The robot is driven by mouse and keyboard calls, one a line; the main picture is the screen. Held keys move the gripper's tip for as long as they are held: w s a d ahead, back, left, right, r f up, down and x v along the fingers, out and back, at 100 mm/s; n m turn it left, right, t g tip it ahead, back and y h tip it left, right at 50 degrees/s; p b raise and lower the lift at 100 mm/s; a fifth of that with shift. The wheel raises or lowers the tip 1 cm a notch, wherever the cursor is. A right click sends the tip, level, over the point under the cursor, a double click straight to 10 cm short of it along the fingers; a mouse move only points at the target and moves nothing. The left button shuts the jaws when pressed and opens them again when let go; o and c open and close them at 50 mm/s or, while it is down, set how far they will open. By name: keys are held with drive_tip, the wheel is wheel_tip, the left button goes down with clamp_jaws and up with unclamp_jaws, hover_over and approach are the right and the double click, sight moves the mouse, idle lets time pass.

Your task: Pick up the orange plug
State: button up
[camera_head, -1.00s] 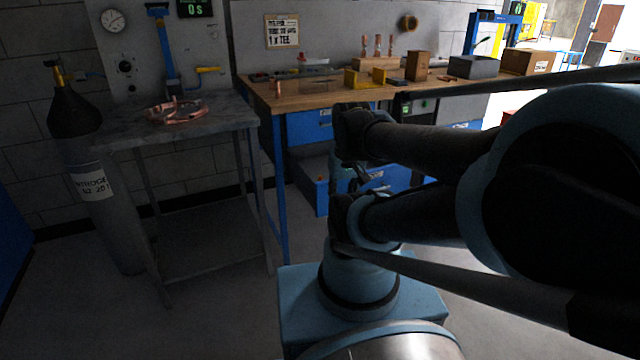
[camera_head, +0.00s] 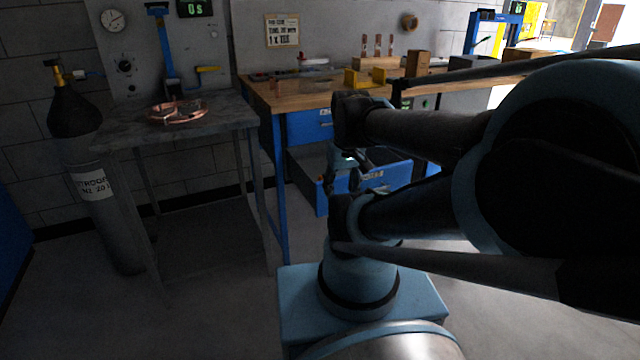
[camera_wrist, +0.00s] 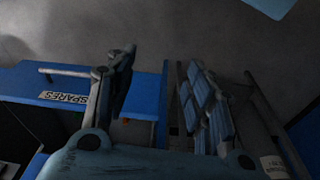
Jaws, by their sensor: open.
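My gripper (camera_wrist: 158,72) is open in the wrist view, its two fingers apart with nothing held between them. An open blue drawer labelled SPARES (camera_wrist: 40,82) lies below it, with the left finger over its front. A small orange spot (camera_wrist: 126,120) shows just right of the left finger, inside the drawer area; it is too small and dark to tell whether it is the orange plug. In the head view my gripper (camera_head: 345,165) hangs in front of the open drawer (camera_head: 306,180), partly hidden behind my arm. No plug can be made out clearly there.
The wooden workbench (camera_head: 290,98) stands above the drawer, with a yellow block (camera_head: 364,78) and copper pieces on it. A grey table (camera_head: 225,112) with a copper coil (camera_head: 177,112) and a gas cylinder (camera_head: 95,190) stand left. Floor between is clear.

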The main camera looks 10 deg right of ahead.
drive_tip(key=w+r+n, duration=0.4)
drive_tip(key=w+r, duration=0.1)
drive_tip(key=w, duration=0.3)
drive_tip(key=n+g+y, duration=0.1)
drive_tip(key=n+g, duration=0.1)
drive_tip(key=n, duration=1.1)
hover_over(320, 176)
drive_tip(key=d, duration=0.2)
wheel_tip(320, 176, down, 4)
drive_tip(key=f, duration=0.8)
drive_tip(key=a+f, duration=0.1)
drive_tip(key=f, duration=0.3)
drive_tip(key=shift+f, duration=0.2)
drive_tip(key=shift+w+a+f, duration=0.1)
drive_tip(key=shift+a+f, duration=0.1)
drive_tip(key=shift+f, duration=1.1)
drive_tip(key=shift+w+a+f, duration=0.1)
drive_tip(key=shift+a+f, duration=0.1)
drive_tip(key=shift+f, duration=1.05)
drive_tip(key=c, duration=0.8)
